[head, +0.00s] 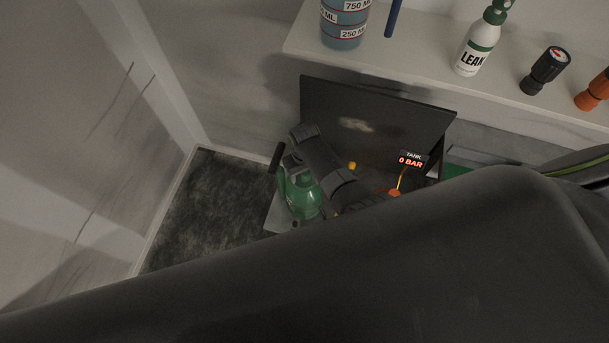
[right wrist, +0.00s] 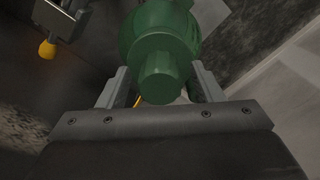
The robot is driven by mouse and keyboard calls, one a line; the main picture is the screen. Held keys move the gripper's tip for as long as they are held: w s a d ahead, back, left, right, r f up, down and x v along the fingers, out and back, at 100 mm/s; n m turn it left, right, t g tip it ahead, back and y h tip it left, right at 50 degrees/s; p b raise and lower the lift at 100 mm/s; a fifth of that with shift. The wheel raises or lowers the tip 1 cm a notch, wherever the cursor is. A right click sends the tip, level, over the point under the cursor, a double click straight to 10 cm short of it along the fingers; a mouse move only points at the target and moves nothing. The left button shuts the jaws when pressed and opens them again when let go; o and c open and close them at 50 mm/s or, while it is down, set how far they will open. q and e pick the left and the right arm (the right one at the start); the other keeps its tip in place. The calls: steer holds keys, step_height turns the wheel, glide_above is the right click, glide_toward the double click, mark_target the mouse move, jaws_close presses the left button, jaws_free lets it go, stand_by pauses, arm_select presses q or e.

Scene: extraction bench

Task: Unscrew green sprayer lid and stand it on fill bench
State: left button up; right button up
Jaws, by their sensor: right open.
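The green sprayer (head: 302,198) stands low in the middle of the head view, partly hidden by my right arm. In the right wrist view its rounded green body (right wrist: 150,35) shows from above, with a green cylindrical top (right wrist: 160,84), which looks like the lid, pointing at the camera. My right gripper (head: 286,163) is at the sprayer's top. In the wrist view the right gripper (right wrist: 160,85) is open, with one finger on each side of the green top; whether they touch it I cannot tell. My left gripper is not in view.
A pale shelf (head: 400,62) behind holds a blue graduated container (head: 344,24), a white LEAK bottle (head: 475,52), a black torch-like item (head: 545,70) and an orange-and-black one (head: 594,92). A dark upright panel (head: 375,118) and a TANK 0 BAR display (head: 411,160) stand beside the sprayer.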

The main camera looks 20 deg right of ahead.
steer(key=m, duration=0.8)
steer(key=shift+m, duration=0.4)
steer(key=m, duration=0.9)
steer(key=c, duration=1.1)
steer(key=n, duration=0.3)
steer(key=o, duration=1.1)
